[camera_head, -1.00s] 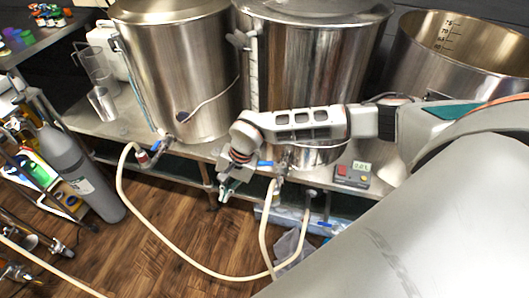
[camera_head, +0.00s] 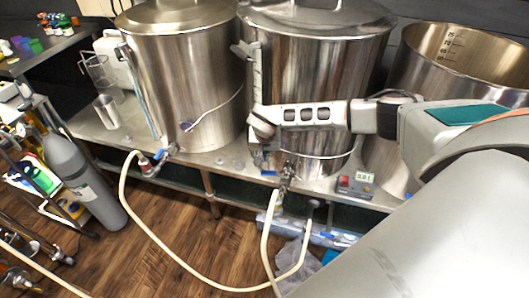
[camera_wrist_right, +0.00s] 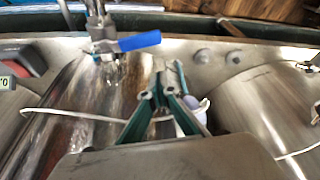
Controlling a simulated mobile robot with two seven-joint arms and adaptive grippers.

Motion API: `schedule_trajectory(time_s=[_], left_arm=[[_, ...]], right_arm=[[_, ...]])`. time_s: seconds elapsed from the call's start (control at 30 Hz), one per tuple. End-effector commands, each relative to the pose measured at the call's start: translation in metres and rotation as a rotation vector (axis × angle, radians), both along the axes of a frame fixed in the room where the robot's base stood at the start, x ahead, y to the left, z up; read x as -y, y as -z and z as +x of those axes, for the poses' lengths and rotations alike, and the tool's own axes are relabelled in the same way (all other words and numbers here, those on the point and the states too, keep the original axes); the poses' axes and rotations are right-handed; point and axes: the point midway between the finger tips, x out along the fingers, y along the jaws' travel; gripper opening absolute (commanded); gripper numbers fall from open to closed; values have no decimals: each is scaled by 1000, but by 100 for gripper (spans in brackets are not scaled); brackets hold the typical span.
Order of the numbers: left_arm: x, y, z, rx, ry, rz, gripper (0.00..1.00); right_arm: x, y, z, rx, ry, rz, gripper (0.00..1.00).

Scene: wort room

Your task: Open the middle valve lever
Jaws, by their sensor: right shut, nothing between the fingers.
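The middle valve (camera_head: 287,172) sits low on the front of the middle steel kettle (camera_head: 320,75), with a pale hose below it. Its blue lever (camera_head: 268,173) points left in the head view. In the wrist view the blue lever (camera_wrist_right: 138,41) sticks out sideways from the valve body (camera_wrist_right: 102,32), across its pipe. My right gripper (camera_head: 260,160) is just above and left of the lever, beside the kettle wall. In the wrist view its fingers (camera_wrist_right: 166,70) are shut and empty, with a visible gap to the lever. My left gripper is not in view.
The left kettle (camera_head: 185,90) has its own valve with a blue lever (camera_head: 161,154). A small box with a display (camera_head: 355,185) stands right of the middle valve. A grey gas cylinder (camera_head: 85,175) stands at left. Hoses loop over the wooden floor.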

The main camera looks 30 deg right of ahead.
Motion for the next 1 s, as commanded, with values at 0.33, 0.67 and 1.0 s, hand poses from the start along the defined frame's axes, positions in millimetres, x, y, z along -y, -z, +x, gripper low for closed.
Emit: schedule_trajectory(time_s=[0.33,0.67,1.0], left_arm=[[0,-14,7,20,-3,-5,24],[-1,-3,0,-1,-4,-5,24],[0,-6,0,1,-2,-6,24]], right_arm=[[-17,8,-24,0,-3,2,0],[-21,9,-31,0,0,1,0],[-16,9,-31,0,-3,0,0]])
